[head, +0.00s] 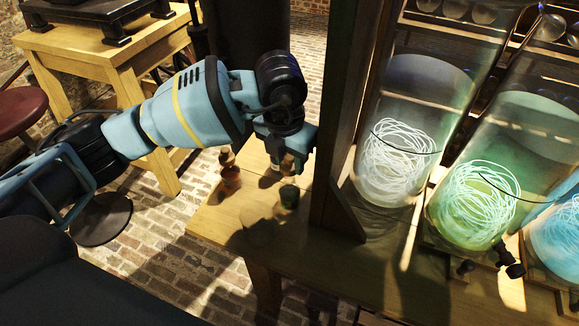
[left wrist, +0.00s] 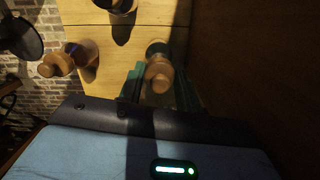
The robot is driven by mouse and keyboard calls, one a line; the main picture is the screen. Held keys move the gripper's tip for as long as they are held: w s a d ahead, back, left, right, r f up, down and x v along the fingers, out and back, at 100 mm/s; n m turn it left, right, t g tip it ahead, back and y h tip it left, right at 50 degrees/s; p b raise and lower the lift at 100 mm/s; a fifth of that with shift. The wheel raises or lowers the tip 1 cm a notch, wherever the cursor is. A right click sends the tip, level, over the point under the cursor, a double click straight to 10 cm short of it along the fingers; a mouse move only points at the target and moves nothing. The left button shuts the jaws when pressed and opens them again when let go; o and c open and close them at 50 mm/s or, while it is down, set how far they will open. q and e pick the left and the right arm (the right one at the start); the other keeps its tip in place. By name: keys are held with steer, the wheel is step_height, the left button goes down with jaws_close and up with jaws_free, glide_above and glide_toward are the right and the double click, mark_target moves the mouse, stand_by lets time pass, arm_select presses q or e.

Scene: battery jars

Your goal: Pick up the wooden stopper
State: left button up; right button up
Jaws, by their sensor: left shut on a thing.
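My left gripper (head: 287,158) is low over the corner of the wooden table, beside a dark upright post. In the left wrist view its two green fingers stand on either side of a wooden stopper (left wrist: 158,76), a tan rounded piece with a knob, and are shut on it. The fingers and wrist hide most of this stopper in the head view. I cannot tell whether it is still touching what is beneath it. Another similar wooden piece (left wrist: 60,63) stands to the left, apart from the gripper. My right gripper is not in view.
A small dark green object (head: 289,197) and a reddish-brown piece (head: 231,179) stand on the table (head: 225,222) near the gripper. The dark post (head: 345,120) is close on the right. Large glass jars with glowing coils (head: 398,160) stand beyond it. A stool (head: 18,108) is far left.

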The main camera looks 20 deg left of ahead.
arm_select(q)
steer(key=s+a+b, duration=0.1)
steer(key=s+a, duration=0.2)
steer(key=a, duration=0.5)
steer(key=s+a, duration=0.3)
steer(key=a, duration=0.5)
steer(key=shift+s+a+b, duration=0.2)
steer(key=shift+a+b, duration=0.15)
steer(key=shift+a, duration=0.05)
steer(key=shift+f, duration=0.1)
